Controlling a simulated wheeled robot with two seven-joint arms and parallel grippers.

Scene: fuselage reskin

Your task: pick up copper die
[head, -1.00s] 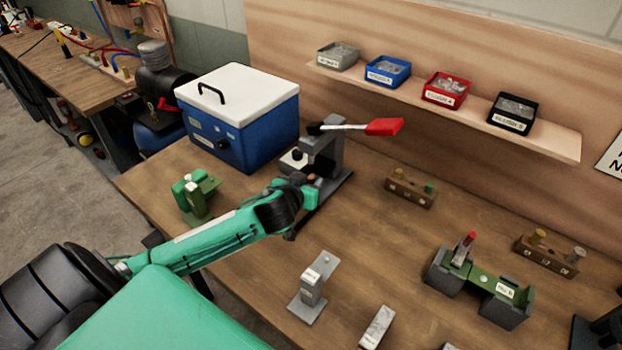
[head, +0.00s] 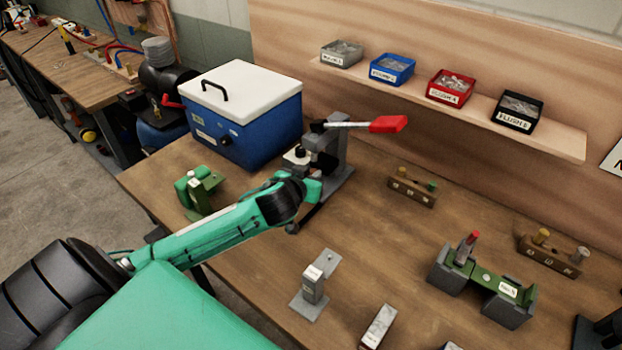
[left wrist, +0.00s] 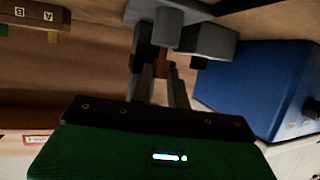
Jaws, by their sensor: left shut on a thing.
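My left gripper (head: 314,188) is at the front of the grey press with a red-tipped lever (head: 326,148) in the head view. In the left wrist view the gripper's two fingers (left wrist: 163,88) are close together, shut on a small copper-brown piece, the copper die (left wrist: 171,72). Its shape is mostly hidden between the fingers and in shadow. The grey press head (left wrist: 185,30) is just beyond the fingertips in that view; I cannot tell whether the die touches it. The die cannot be made out in the head view. My right gripper is not in view.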

